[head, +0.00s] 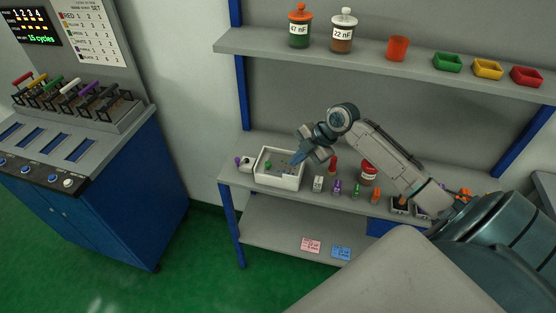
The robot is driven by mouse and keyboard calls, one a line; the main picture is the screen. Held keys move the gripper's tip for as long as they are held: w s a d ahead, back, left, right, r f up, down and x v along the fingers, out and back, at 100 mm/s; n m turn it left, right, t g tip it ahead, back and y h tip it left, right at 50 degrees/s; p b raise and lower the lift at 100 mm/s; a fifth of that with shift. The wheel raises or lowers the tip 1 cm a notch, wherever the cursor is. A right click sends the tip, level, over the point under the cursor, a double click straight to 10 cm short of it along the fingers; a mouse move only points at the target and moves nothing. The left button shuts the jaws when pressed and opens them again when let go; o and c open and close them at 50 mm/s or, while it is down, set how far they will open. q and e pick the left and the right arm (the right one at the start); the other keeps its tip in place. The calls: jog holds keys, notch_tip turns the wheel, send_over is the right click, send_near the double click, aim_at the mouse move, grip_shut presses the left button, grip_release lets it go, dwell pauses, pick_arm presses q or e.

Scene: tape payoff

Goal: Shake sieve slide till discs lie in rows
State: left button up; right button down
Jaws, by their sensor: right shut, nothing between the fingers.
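A white open-topped box (261,178), which looks like the sieve, stands at the left end of the bench. Small dark spots show on its grey floor; I cannot tell whether they are discs or holes, nor how they lie. A small white part (247,164) with a purple knob (238,160) sticks out at the box's left side; it may be the slide. My right gripper (297,158) is shut and empty, its tips over the right part of the box. I cannot tell whether they touch anything. My left gripper is out of view.
Several small coloured items, including a white block (318,184) and a red jar (369,172), stand right of the box under my right arm. A shelf (450,78) with jars and bins hangs above. A blue cabinet (120,205) with levers stands left.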

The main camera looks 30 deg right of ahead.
aim_at(269, 166)
jog(key=w+a+f+p, duration=0.2)
jog(key=w, duration=0.1)
jog(key=w+a+f+p, duration=0.1)
jog(key=f, duration=0.1)
jog(key=shift+w, duration=0.2)
jog(key=shift+w+f, duration=0.35)
jog(key=shift+w, duration=0.25)
jog(key=shift+a, duration=0.1)
jog(key=shift+w+a+f+b, duration=0.1)
jog(key=shift+w+a+b, duration=0.75)
jog(key=shift+w, duration=0.15)
jog(key=shift+s+r, duration=0.1)
jog(key=shift+r, duration=0.1)
